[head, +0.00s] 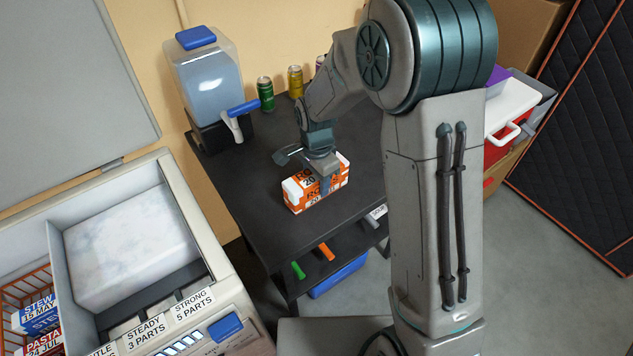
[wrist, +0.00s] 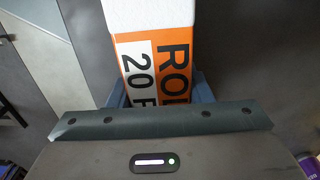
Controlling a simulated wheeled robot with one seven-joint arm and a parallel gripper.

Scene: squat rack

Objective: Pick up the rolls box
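The rolls box (head: 304,193) is white and orange with "RO" and "20" printed on it, and it appears to rest on the dark table. My gripper (head: 324,184) reaches down over it from above, with one finger against or just before its near long side. In the wrist view the box (wrist: 155,70) lies between the two blue fingers of my gripper (wrist: 160,95), one on each side. The fingers look very close to the box sides; I cannot tell whether they press on it. My gripper hides part of the print.
The dark table (head: 262,190) also holds a water dispenser (head: 208,80), a green can (head: 265,94) and a yellow can (head: 295,82) at the back. An open chest freezer (head: 190,230) stands at the left. A red and white cooler (head: 510,110) stands at the right.

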